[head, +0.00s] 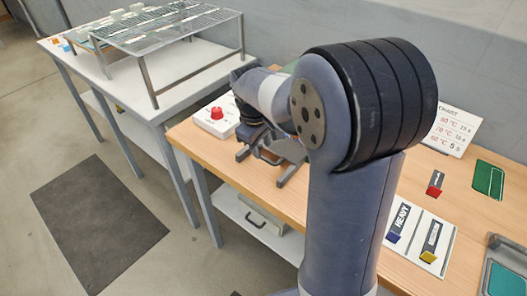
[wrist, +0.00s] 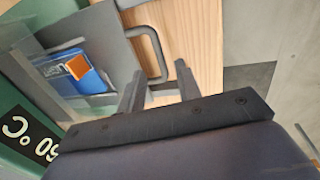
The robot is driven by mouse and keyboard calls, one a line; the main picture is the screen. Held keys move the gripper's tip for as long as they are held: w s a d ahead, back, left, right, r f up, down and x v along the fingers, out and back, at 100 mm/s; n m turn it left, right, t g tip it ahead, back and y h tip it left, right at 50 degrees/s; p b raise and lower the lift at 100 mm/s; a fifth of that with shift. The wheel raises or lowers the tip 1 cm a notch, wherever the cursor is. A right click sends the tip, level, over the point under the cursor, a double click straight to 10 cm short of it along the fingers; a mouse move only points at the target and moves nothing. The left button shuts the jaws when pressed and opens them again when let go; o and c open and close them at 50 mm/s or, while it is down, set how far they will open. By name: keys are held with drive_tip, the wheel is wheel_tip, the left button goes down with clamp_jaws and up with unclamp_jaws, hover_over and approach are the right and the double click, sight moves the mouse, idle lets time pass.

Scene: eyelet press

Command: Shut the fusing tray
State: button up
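The fusing tray (wrist: 115,35) shows in the wrist view as a flat grey plate with a dark looped handle (wrist: 154,48) on its right side. A blue piece (wrist: 68,72) with an orange square lies in its recess. The tray is out beside the green press body (wrist: 22,128), which has a "60 °C" display. My gripper (wrist: 160,70) is open, its two fingers apart, with the lower end of the handle close to the fingertips. I cannot tell whether they touch. In the head view my gripper (head: 264,164) is over the table's left part; my arm hides the press and tray.
The wooden table (head: 400,183) bears a white box with a red knob (head: 216,114), a card with temperatures (head: 449,130), a "HEAVY" board (head: 420,228), a red block (head: 435,183) and green pads (head: 488,180). A wire rack (head: 175,30) stands on the white table behind.

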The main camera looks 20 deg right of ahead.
sight(264, 158)
drive_tip(key=shift+w+d+f, duration=0.1)
drive_tip(key=shift+d+f, duration=0.05)
drive_tip(key=shift+f, duration=0.8)
drive_tip(key=shift+w+d+f, duration=0.1)
drive_tip(key=shift+f, duration=0.85)
drive_tip(key=shift+c, duration=0.5)
clamp_jaws()
